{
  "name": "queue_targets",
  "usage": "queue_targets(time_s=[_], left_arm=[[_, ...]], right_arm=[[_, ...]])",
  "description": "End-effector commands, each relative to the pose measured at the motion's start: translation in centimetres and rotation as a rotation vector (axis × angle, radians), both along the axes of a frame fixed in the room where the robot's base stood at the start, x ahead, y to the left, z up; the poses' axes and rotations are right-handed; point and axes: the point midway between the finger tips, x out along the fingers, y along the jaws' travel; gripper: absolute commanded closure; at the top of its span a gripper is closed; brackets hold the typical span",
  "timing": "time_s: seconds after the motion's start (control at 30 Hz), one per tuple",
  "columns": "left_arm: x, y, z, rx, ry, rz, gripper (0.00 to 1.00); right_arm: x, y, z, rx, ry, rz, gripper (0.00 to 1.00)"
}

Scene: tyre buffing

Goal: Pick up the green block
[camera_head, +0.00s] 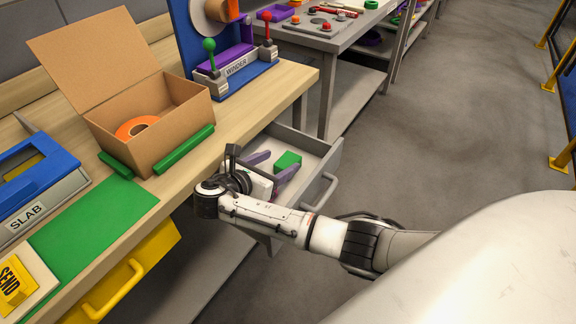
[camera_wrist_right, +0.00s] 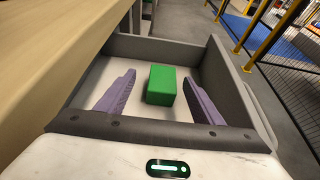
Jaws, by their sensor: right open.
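The green block (camera_head: 288,160) lies in the open grey drawer (camera_head: 328,163) under the wooden bench. In the right wrist view the green block (camera_wrist_right: 161,85) rests on the pale drawer floor, ahead of and between my fingers. My right gripper (camera_head: 272,166) reaches into the drawer area with its two purple fingers spread apart. In the right wrist view the right gripper (camera_wrist_right: 158,96) is open and empty, one finger on each side of the block. My left gripper is not in view.
The bench edge (camera_wrist_right: 85,50) runs along the left. On the bench stand a cardboard box (camera_head: 150,110) with an orange roll, a green mat (camera_head: 90,225) and a winder (camera_head: 235,68). A yellow drawer (camera_head: 130,275) is open nearby.

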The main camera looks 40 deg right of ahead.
Motion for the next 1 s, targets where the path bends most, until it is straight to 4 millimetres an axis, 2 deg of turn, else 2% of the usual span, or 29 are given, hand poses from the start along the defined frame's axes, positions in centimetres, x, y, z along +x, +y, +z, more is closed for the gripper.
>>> queue_targets(time_s=[0.3,0.63,0.9,0.93,1.0], left_arm=[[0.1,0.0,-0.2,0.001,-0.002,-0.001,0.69],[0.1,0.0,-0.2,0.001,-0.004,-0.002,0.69],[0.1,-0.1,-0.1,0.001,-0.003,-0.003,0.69],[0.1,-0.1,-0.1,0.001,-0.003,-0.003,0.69],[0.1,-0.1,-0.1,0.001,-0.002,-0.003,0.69]], right_arm=[[1.0,-4.0,-1.6,-0.001,0.0,-0.002,0.39],[1.2,-4.6,-1.8,0.001,0.0,0.0,0.39],[1.2,-4.6,-1.8,0.001,0.0,0.001,0.85],[1.2,-4.6,-1.8,0.001,0.0,0.001,0.88],[1.3,-4.6,-1.7,0.0,-0.002,0.001,0.88]])
